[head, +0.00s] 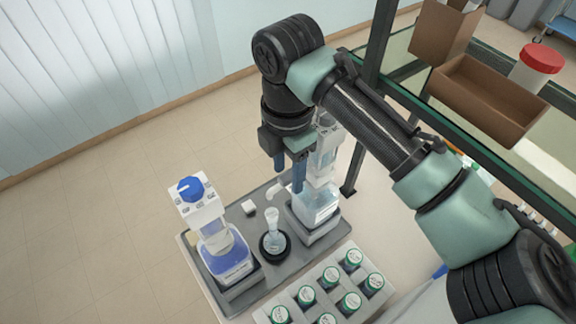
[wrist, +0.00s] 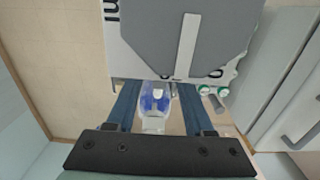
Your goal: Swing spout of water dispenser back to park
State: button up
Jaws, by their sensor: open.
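The water dispenser, a clear bottle with pale water (head: 315,207), stands on the grey tray at its right end in the head view. Its pump head is partly hidden behind my gripper and arm. A short white spout (head: 275,190) sticks out from it to the left, above the tray near a small flask. My gripper (head: 289,180) points down with its two blue fingers apart, beside the pump head and above the spout. In the wrist view my gripper (wrist: 158,100) is open. A clear and blue shape shows between the fingers there; I cannot tell whether anything touches.
A dispenser with blue liquid and a blue knob (head: 190,188) stands on the tray's (head: 190,247) left. A small flask (head: 274,222) stands in a black ring between the dispensers. A rack (head: 330,306) of green-capped jars lies in front. A shelf with a brown box (head: 487,98) is at right.

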grip_shut()
dwell(1.3)
